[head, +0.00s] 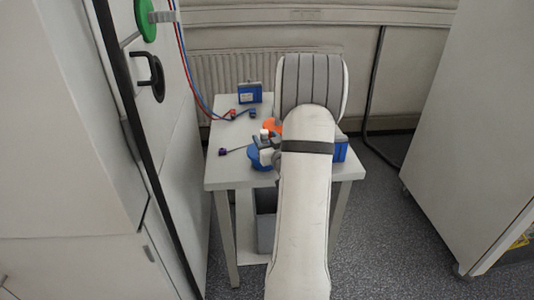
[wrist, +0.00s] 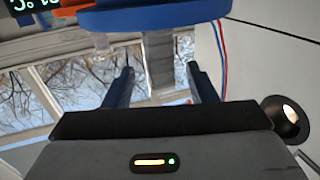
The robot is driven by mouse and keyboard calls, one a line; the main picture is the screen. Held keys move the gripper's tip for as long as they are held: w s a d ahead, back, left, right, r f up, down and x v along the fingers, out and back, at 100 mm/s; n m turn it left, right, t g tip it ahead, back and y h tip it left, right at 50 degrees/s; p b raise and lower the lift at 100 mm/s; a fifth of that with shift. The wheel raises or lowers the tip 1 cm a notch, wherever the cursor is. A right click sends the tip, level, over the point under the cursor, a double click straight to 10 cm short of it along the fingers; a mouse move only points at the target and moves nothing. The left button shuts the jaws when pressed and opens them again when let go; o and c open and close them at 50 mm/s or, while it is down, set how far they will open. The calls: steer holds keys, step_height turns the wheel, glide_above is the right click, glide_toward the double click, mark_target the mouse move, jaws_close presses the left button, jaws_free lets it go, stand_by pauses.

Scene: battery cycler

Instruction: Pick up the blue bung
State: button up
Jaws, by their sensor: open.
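In the wrist view my gripper (wrist: 161,78) is open, its two dark fingers apart. A blue curved-edged body (wrist: 150,18) crosses the top of that view, beyond the fingertips. A grey ribbed piece (wrist: 160,62) shows below it, between the fingers in the picture; I cannot tell whether it lies between them in depth. I cannot tell whether the blue body is the bung. In the head view my arm covers the middle of the table and hides the fingers. No bung can be made out there for certain.
The small table (head: 223,178) carries a blue box (head: 249,93) at the back, another blue item (head: 341,150) at right, an orange piece (head: 272,125), and red and blue cables (head: 186,75). A tall cabinet (head: 470,130) stands at right. The table's front left is mostly clear.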

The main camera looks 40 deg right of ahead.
steer(key=shift+x, duration=1.05)
jaws_close()
steer(key=shift+r, duration=0.1)
